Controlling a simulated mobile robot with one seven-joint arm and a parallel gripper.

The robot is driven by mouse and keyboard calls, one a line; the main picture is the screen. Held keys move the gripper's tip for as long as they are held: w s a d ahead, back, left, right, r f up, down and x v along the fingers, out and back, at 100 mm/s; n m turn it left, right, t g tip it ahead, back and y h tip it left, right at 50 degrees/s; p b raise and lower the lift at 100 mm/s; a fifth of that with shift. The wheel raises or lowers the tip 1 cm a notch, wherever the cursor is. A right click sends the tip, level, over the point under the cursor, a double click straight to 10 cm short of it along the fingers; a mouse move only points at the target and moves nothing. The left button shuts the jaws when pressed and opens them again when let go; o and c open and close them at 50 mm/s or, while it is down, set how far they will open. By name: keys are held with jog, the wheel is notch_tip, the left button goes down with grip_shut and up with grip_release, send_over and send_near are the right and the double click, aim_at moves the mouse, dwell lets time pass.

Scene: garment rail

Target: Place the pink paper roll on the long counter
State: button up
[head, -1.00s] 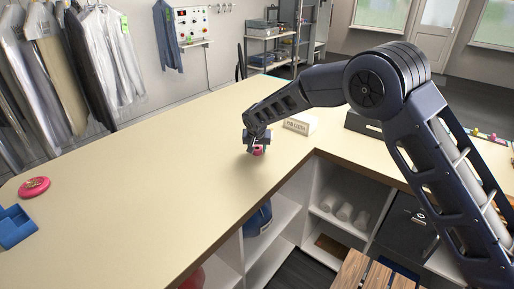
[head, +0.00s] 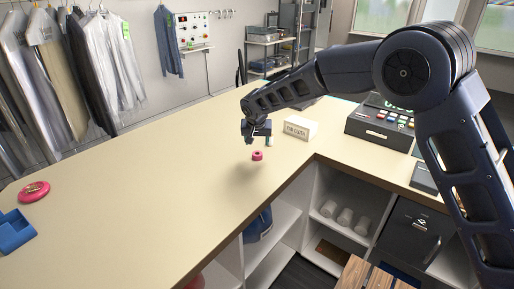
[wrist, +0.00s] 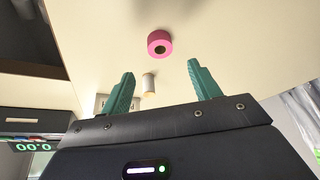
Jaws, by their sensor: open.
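The pink paper roll (head: 257,156) rests on the long counter (head: 150,190), near its inner corner. It also shows in the wrist view (wrist: 159,43), beyond my fingertips and apart from them. My gripper (head: 258,138) is above the roll, with a gap between them. In the wrist view, its two green fingers (wrist: 158,80) are spread apart with nothing held between them. A small whitish cylinder (wrist: 148,84) shows between the fingers in the wrist view, standing apart from the roll.
A white lettered block (head: 299,128) and a cash register (head: 380,125) stand right of the roll. A round pink-red item (head: 34,191) and a blue tray (head: 14,232) are at the left. Most of the counter's middle is clear. Open shelves lie below its edge.

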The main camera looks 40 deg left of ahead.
jog(key=shift+v, duration=1.45)
jog(key=shift+f, duration=0.1)
jog(key=w+d+r+m, duration=0.1)
jog(key=w+d+r, duration=0.6)
jog(key=w+d, duration=0.3)
jog(key=w+d+r+m, duration=0.1)
jog(key=w+d+r, duration=0.3)
jog(key=d, duration=0.8)
jog(key=w+d+r+m+h, duration=0.1)
jog(key=w+d+r, duration=0.25)
jog(key=d, duration=0.85)
jog(key=w+d+r+m, duration=0.1)
jog(key=w+d+r, duration=0.25)
jog(key=d, duration=0.85)
jog(key=s+d+r+m, duration=0.1)
jog(key=s+d, duration=0.3)
jog(key=d, duration=0.7)
jog(key=s+d+r, duration=0.2)
jog(key=s+d, duration=0.1)
jog(key=d, duration=0.9)
jog(key=s+d+f+m+h, duration=0.1)
jog(key=s+d+f, duration=0.1)
jog(key=s+d, duration=0.4)
jog(key=s+d+f+m, duration=0.1)
jog(key=s+d+f, duration=0.2)
jog(key=s+d, duration=0.4)
jog(key=s, duration=0.3)
jog(key=shift+d+f+t+h, duration=0.2)
jog(key=shift+f+t+h, duration=0.05)
jog(key=shift+t+h, duration=0.15)
